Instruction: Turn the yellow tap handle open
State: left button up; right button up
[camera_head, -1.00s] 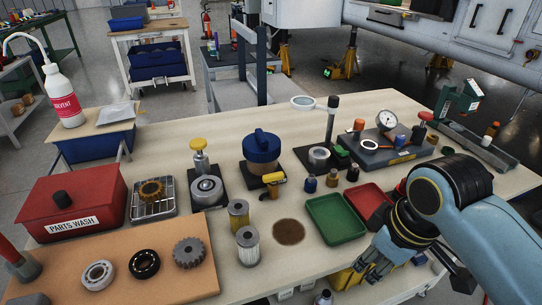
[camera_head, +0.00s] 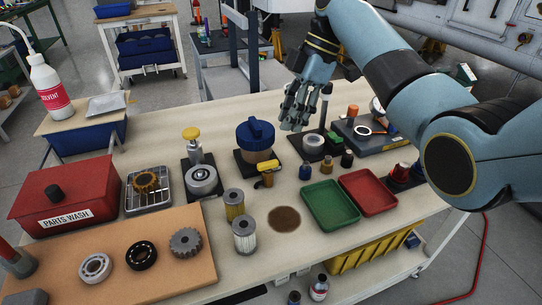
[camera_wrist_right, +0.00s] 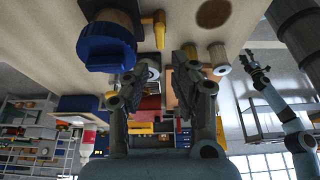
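The yellow tap handle (camera_head: 267,166) is on the front of a tan canister with a blue lid (camera_head: 256,132), standing on a dark base mid-table. In the right wrist view, the yellow tap handle (camera_wrist_right: 159,30) shows at the top, beside the blue-lidded canister (camera_wrist_right: 105,46). My right gripper (camera_head: 293,122) is above the back of the table, right of the canister and apart from the handle. Its fingers are spread and empty in the right wrist view (camera_wrist_right: 166,62). My left gripper (camera_wrist_right: 250,64) is small at the right of that view; its opening is unclear.
A yellow-knobbed post (camera_head: 191,134) stands left of the canister. Two filters (camera_head: 244,236) stand in front. A green tray (camera_head: 330,205) and a red tray (camera_head: 368,191) lie to the right. Small bottles and a ring stand are close below my right gripper.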

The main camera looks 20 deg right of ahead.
aim_at(269, 162)
jog(key=b+x, duration=0.1)
jog(key=x, duration=0.9)
jog(key=shift+a+f, duration=0.25)
grip_shut()
